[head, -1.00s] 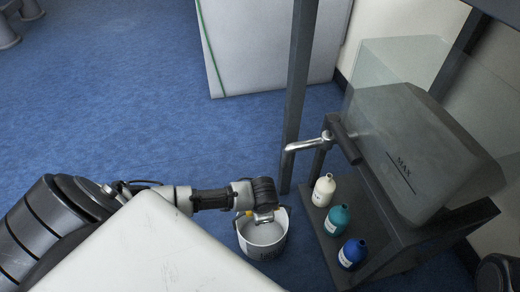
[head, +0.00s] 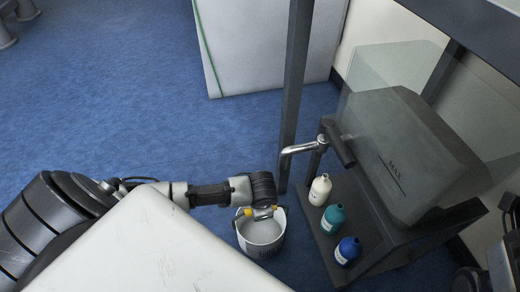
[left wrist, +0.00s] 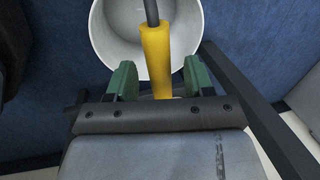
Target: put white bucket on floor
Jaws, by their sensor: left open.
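The white bucket (head: 262,237) stands upright beside the base of the dark stand, apparently on the blue floor. Its open mouth faces up, and its inside looks empty. In the left wrist view the bucket (left wrist: 112,25) shows with its yellow handle grip (left wrist: 157,62) on a dark bail. My left gripper (head: 263,212) is over the bucket's rim. In the left wrist view its green fingers (left wrist: 160,78) are open, one on each side of the yellow grip, with gaps visible. My right gripper is not in view.
A dark stand (head: 340,268) at right carries a white bottle (head: 320,190), a teal bottle (head: 333,219) and a blue bottle (head: 348,252). A metal tap (head: 300,149) and a grey tank marked MAX (head: 405,150) are above. A dark post (head: 293,95) rises behind the bucket. Blue floor (head: 120,110) is clear at left.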

